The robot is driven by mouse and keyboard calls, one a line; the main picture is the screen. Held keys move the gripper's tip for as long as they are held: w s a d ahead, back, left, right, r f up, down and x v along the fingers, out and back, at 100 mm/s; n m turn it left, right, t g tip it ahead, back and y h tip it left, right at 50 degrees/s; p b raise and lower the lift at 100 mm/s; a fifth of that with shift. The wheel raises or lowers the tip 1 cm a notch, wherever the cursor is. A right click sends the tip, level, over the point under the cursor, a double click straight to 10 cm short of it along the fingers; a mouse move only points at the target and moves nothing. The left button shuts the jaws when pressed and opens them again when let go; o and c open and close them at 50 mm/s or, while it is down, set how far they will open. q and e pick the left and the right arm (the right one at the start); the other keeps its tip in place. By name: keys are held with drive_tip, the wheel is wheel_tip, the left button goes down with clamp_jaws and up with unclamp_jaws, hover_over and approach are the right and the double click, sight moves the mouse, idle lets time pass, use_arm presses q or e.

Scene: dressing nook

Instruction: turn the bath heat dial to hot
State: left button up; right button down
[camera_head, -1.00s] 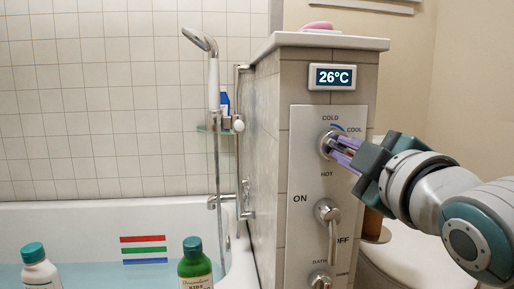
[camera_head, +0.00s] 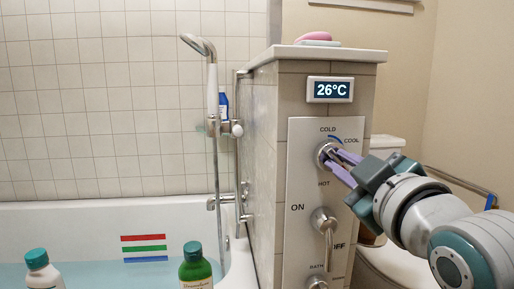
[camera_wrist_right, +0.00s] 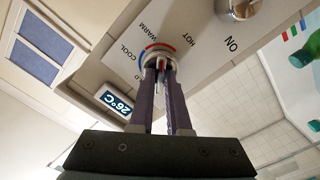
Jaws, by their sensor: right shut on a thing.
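The heat dial (camera_head: 323,152) is a round metal knob on the pale control panel (camera_head: 298,178), with COLD, COOL and HOT printed around it. My right gripper (camera_head: 335,159) reaches it from the right, its purple fingers shut on the dial. In the right wrist view the fingers (camera_wrist_right: 161,72) close on the dial (camera_wrist_right: 158,52), beside a red and blue arc and the words COOL, WARM and HOT. The fingers partly hide the dial, and its exact setting is unclear. The display (camera_head: 331,90) above reads 26°C. My left gripper is not in view.
Below the dial is a metal lever (camera_head: 327,226) between ON and OFF, with another knob (camera_head: 317,283) lower down. The bathtub (camera_head: 60,219) holds water at left, with a green bottle (camera_head: 195,266) and a white bottle (camera_head: 41,272). Soap (camera_head: 314,36) lies on the ledge.

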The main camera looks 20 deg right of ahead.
drive_tip(key=m+p, duration=0.3)
drive_tip(key=m, duration=0.1)
drive_tip(key=shift+r+m, duration=0.15)
drive_tip(key=shift+m, duration=0.15)
drive_tip(key=shift+m+p, duration=1.15)
drive_tip(key=shift+m, duration=0.85)
drive_tip(key=c, duration=0.9)
unclamp_jaws()
drive_tip(key=p+v, duration=0.1)
drive_tip(key=v, duration=0.9)
drive_tip(key=shift+d, duration=0.1)
